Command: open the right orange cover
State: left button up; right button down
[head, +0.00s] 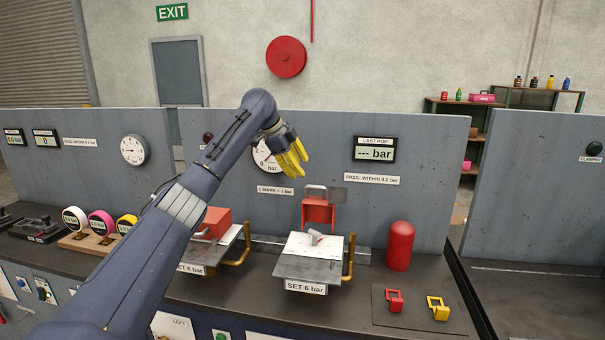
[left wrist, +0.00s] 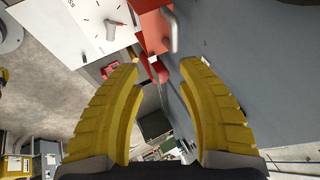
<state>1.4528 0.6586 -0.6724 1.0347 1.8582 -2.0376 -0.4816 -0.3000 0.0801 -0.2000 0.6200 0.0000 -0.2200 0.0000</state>
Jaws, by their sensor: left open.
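The right orange cover (head: 318,212) stands raised at the back of the right station, with a grey handle at its top. In front of it, a white plate (head: 300,245) with a small grey lever lies uncovered. My left gripper (head: 297,160) is open and empty, above and slightly left of the cover. In the left wrist view, the orange cover (left wrist: 150,28) and its grey handle (left wrist: 174,34) lie beyond the spread yellow fingers (left wrist: 162,68), apart from them. The left orange cover (head: 215,220) is partly hidden by my left arm. My right gripper is not in view.
A grey panel with a dial and a display (head: 374,149) rises behind the stations. A red cylinder (head: 400,246) stands to the right. A red tag (head: 394,299) and a yellow tag (head: 438,309) lie on a dark mat.

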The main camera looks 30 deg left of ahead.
aim_at(319, 188)
pick_arm(q)
jog(key=shift+r, duration=0.15)
jog(key=shift+c, duration=0.2)
jog(key=d+f, duration=0.1)
jog(key=f, duration=0.1)
jog(key=d+f, duration=0.3)
jog(key=shift+w+d+f, duration=0.35)
jog(key=shift+d+f, duration=0.05)
grip_shut()
notch_tip(319, 188, up, 4)
jog(key=w+a+n+t+y, duration=0.1)
jog(key=n+t+y, duration=0.15)
jog(key=n, duration=0.65)
jog(key=w+a+n+t+y, duration=0.15)
jog(key=n+y, duration=0.25)
jog(key=n, duration=0.6)
jog(key=shift+h, duration=0.25)
jog(key=shift+x, duration=5)
